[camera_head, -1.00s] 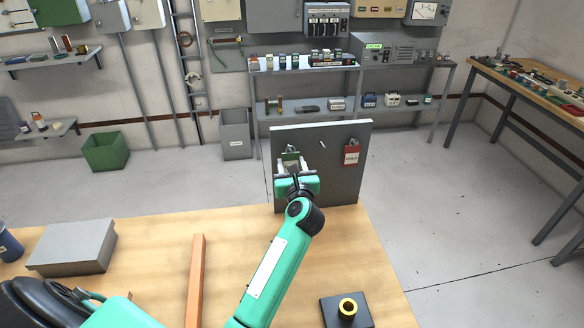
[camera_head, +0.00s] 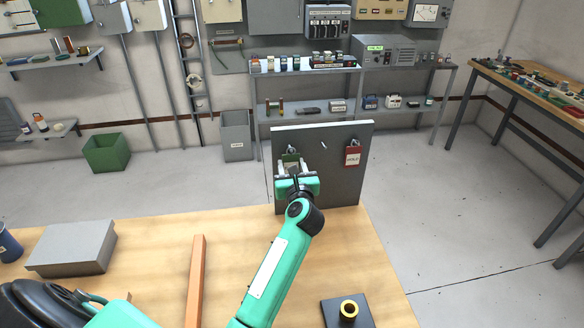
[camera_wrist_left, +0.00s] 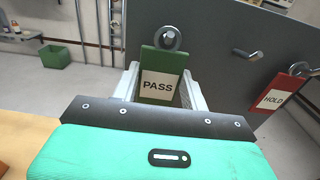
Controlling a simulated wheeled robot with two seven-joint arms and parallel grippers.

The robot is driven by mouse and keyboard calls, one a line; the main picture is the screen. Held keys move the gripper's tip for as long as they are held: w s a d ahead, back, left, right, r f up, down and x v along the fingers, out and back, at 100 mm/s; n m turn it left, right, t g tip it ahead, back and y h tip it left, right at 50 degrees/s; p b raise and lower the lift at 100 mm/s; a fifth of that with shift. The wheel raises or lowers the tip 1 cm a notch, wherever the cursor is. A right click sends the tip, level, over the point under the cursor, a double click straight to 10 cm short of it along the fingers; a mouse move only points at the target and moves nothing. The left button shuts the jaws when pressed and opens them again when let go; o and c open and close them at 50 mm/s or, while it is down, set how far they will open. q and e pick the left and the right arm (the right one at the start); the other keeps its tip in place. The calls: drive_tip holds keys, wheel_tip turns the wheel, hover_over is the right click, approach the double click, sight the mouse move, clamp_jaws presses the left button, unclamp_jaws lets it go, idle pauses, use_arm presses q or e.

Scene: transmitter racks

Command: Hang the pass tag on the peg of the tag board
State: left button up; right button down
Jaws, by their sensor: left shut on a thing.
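The green PASS tag (camera_wrist_left: 160,76) with its metal ring (camera_wrist_left: 168,38) is upright between the fingers of my left gripper (camera_wrist_left: 163,90). In the head view the tag (camera_head: 290,158) and my left gripper (camera_head: 293,170) are in front of the left part of the grey tag board (camera_head: 340,185). The gripper is shut on the tag. A bare metal peg (camera_head: 323,144) sticks out of the board to the right of the tag; it also shows in the wrist view (camera_wrist_left: 247,54). I cannot tell whether the tag's ring is around a peg. My right gripper is out of view.
A red HOLD tag (camera_head: 353,158) hangs on the right of the board. The wooden table (camera_head: 150,250) bears a grey box (camera_head: 72,248), an orange bar (camera_head: 196,280) and a dark block with a yellow ring (camera_head: 348,310). Shelves stand behind the board.

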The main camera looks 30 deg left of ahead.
use_arm(q)
drive_tip(key=shift+w, duration=0.15)
drive_tip(key=shift+w+a+f, duration=0.1)
drive_tip(key=shift+w+a, duration=0.3)
drive_tip(key=shift+w, duration=0.05)
drive_tip(key=shift+f, duration=0.1)
idle(0.5)
drive_tip(key=o, duration=1)
drive_tip(key=shift+o, duration=0.2)
drive_tip(key=shift+f, duration=0.1)
